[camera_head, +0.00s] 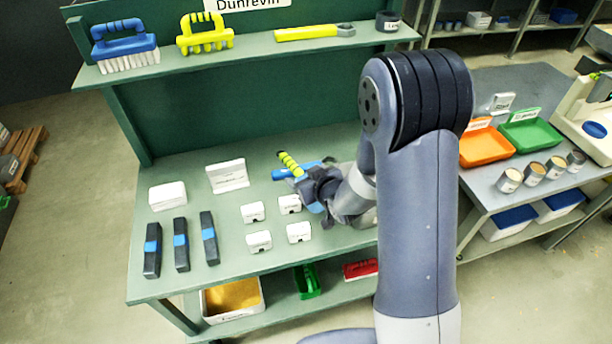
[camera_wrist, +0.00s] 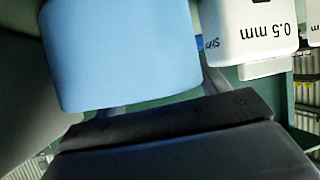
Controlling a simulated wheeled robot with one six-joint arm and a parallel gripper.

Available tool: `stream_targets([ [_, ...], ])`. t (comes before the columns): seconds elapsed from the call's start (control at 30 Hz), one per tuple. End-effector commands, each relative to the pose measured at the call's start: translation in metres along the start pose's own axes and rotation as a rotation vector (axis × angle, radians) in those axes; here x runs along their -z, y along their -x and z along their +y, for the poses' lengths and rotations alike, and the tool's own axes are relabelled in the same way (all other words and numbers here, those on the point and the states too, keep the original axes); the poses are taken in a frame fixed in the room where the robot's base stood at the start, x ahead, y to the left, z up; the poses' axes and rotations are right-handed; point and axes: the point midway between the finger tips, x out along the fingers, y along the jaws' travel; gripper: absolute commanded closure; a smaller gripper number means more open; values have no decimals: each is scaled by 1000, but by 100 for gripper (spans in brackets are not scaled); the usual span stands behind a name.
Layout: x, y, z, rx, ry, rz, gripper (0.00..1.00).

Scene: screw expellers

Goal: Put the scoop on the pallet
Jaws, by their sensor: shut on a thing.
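My gripper (camera_head: 318,187) is over the green bench, shut on a blue object (camera_wrist: 120,55) that fills the upper left of the wrist view. In the head view a blue bar-like part (camera_head: 290,173) sticks out left of the jaws. Its full shape is hidden by the gripper and arm, so I cannot tell for sure that it is the scoop. A wooden pallet (camera_head: 30,148) lies on the floor at the far left, cut by the picture edge, with boxes on or beside it.
Small white boxes (camera_head: 258,241) stand beside the gripper. A yellow-green, dark-striped tool (camera_head: 290,163) is just behind it. Dark blue-banded blocks (camera_head: 181,245) stand at left. The upper shelf (camera_head: 250,47) holds brushes. A green item (camera_head: 307,282) sits below. The floor left of the bench is clear.

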Motion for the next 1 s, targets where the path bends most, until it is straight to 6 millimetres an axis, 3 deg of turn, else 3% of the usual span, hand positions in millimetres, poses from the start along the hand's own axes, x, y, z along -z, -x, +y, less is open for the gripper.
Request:
stream_targets([
  [0.03,-1,-1,0,0,0,1,70],
  [0.07,-1,0,0,0,0,0,28],
  [0.3,0,0,0,0,0,0,8],
  [0.67,1,4,0,-1,0,1,7],
  [1.0,1,57,1,-2,0,3,7],
])
